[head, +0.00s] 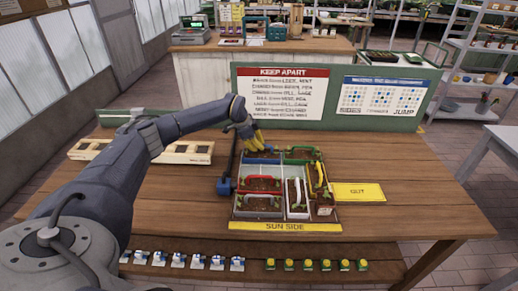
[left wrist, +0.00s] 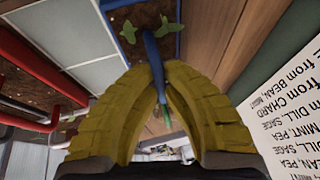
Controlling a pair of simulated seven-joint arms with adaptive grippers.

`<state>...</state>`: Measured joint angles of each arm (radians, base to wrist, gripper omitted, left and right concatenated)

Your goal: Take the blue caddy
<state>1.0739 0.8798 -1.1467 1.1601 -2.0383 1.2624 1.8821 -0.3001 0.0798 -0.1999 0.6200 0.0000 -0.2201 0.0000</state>
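The blue caddy (head: 263,160) sits in the back left part of the divided tray (head: 236,213) on the wooden table. It holds dark soil, and the left wrist view shows its blue rim and small green sprouts (left wrist: 127,32). My left gripper (head: 257,144), with yellow ribbed fingers, is over the caddy from behind. In the left wrist view its fingertips (left wrist: 158,68) close in on both sides of the blue handle (left wrist: 154,52). The fingers partly hide the caddy in the head view. My right gripper is not in view.
A green-handled caddy (head: 302,152) stands right of the blue one, and a red-handled caddy (head: 260,183) in front. White-handled (head: 297,195) and yellow-handled (head: 320,178) caddies stand front right. A signboard (head: 335,98) rises behind. A yellow OUT mat (head: 359,193) lies right, with bare table beyond.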

